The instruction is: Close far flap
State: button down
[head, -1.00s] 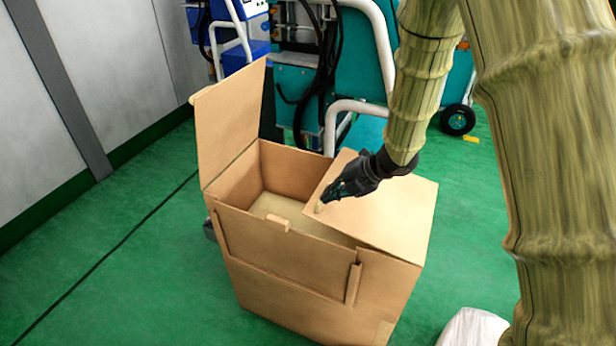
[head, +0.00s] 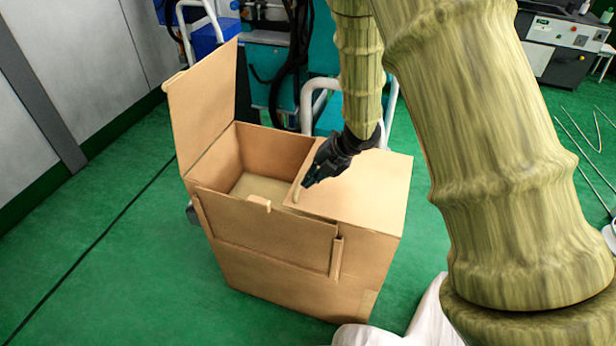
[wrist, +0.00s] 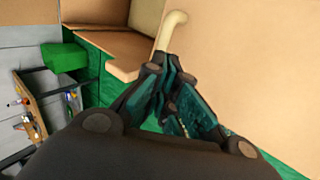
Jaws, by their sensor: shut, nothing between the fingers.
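An open cardboard box (head: 290,260) stands on the floor in the head view. Its left flap (head: 205,105) stands upright. Its right flap (head: 355,190) lies nearly flat over the right part of the opening. Which one the task calls far is not clear from the picture. My gripper (head: 308,180) is shut and empty, at the inner edge of the right flap, beside a pale rounded strip there. In the wrist view the gripper (wrist: 160,75) is close to the pale strip (wrist: 171,28) and a broad cardboard panel (wrist: 245,70). Contact cannot be told.
The box's left part is open, with a pale inside (head: 255,187). A small tab (head: 259,203) stands on its front edge. Teal equipment (head: 270,72) stands behind it. A white bag-like thing (head: 425,315) lies at the front right. Green floor (head: 90,270) is clear at left.

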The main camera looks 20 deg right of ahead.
jog(key=b+v, duration=0.1)
jog(key=v, duration=1)
